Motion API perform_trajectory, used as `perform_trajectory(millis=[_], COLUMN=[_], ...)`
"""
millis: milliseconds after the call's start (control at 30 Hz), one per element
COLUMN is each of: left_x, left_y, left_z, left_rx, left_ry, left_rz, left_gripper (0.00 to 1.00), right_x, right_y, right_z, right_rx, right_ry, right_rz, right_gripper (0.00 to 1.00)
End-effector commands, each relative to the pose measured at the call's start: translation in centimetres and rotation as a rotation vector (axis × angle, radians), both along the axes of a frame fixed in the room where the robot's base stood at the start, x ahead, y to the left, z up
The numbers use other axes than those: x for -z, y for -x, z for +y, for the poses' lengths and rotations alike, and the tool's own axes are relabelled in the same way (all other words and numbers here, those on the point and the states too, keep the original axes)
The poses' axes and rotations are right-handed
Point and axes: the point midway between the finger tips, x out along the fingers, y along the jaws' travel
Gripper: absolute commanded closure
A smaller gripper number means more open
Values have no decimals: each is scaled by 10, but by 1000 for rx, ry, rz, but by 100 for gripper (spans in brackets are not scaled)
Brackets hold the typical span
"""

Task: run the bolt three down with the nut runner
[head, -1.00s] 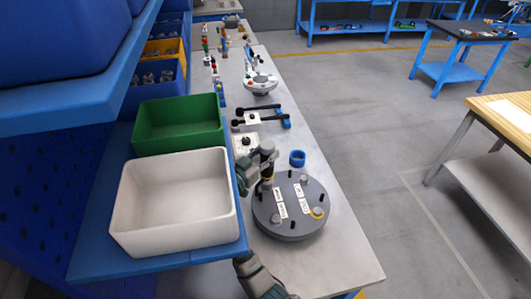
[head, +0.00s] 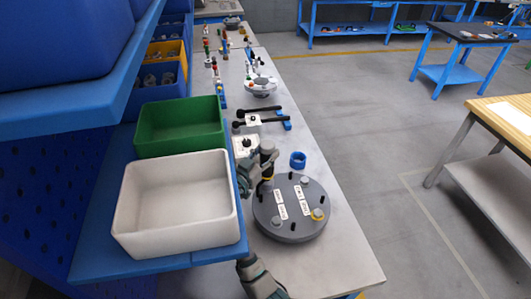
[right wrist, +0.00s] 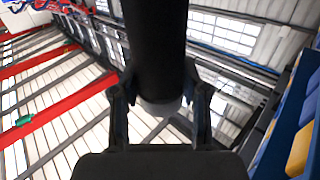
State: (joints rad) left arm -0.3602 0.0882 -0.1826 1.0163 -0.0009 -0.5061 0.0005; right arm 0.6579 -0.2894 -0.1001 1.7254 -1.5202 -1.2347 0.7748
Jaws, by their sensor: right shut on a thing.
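The grey round flanged shell (head: 290,226) sits flat on the bench, with bolt heads around its rim and white labels on top. One bolt head (head: 317,214) at its front right has a yellow ring around it; another bolt head (head: 304,179) stands at the back. My right gripper (head: 258,172) is shut on the dark nut runner (head: 266,157), at the shell's back left edge. The tool's lower end is partly hidden, so I cannot tell if it touches a bolt. In the right wrist view the dark tool body (right wrist: 160,50) is between the fingers.
A white bin (head: 127,215) and a green bin (head: 143,130) stand on the blue shelf left of my gripper. A blue ring (head: 298,159) lies behind the shell. Black-handled tools (head: 262,114) lie farther back. The bench right of the shell is clear.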

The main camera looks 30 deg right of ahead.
Motion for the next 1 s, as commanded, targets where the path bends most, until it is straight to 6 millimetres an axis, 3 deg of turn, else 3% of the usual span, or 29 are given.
perform_trajectory(millis=[33, 167, 1000], left_x=[4, 2, -27], left_y=[2, 2, -11], left_z=[0, 0, 0], left_rx=[0, 0, 0], left_ry=[0, -1, 0], left_rz=[4, 4, -18], left_gripper=[35, 35, 35], right_x=[11, 7, -49], right_y=[0, 0, 1], right_z=[0, 0, 0], right_rx=[-4, -4, -1], right_ry=[7, 6, 4], right_rz=[10, 9, 6], right_gripper=[100, 100, 100])
